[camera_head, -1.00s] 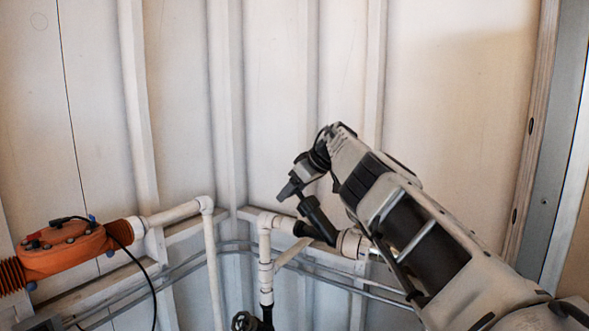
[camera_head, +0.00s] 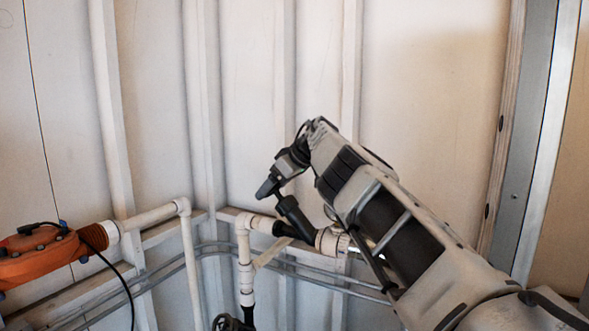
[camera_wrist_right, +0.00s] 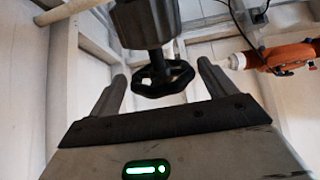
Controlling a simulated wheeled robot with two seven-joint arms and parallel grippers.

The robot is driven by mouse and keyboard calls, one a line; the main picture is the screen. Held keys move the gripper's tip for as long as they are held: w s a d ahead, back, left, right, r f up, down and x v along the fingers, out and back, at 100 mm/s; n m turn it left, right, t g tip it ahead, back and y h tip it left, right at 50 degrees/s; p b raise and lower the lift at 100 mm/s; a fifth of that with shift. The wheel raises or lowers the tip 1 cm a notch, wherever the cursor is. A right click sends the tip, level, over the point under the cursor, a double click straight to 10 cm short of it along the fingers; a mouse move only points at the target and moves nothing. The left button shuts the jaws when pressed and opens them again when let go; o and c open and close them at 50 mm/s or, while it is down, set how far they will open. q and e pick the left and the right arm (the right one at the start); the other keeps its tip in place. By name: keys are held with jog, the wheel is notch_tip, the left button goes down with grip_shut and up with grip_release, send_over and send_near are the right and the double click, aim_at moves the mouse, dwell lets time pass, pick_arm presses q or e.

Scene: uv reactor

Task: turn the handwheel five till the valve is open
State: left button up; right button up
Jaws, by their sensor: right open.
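In the right wrist view the black, many-sided handwheel (camera_wrist_right: 163,80) lies ahead of my right gripper (camera_wrist_right: 158,85), between the lines of its two fingers. The fingers are apart, with visible gaps to the rim; contact does not show. A thick dark cylinder (camera_wrist_right: 146,22) stands beyond the wheel. In the head view my right gripper (camera_head: 268,186) is at the upper end of a black valve stem (camera_head: 295,216) on the white pipe; the wheel itself cannot be made out there. My left gripper is out of view.
An orange reactor housing (camera_head: 38,258) with a black cable is at the left. White pipe (camera_head: 245,265) and grey conduits run along the wall below the gripper. Another dark round fitting (camera_head: 231,322) shows at the bottom edge. The wall above is clear.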

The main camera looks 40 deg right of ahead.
jog(key=b+v, duration=0.2)
jog(key=v, duration=1.3)
jog(key=shift+b, duration=0.3)
jog(key=shift+d+f, duration=0.1)
jog(key=shift+f, duration=0.1)
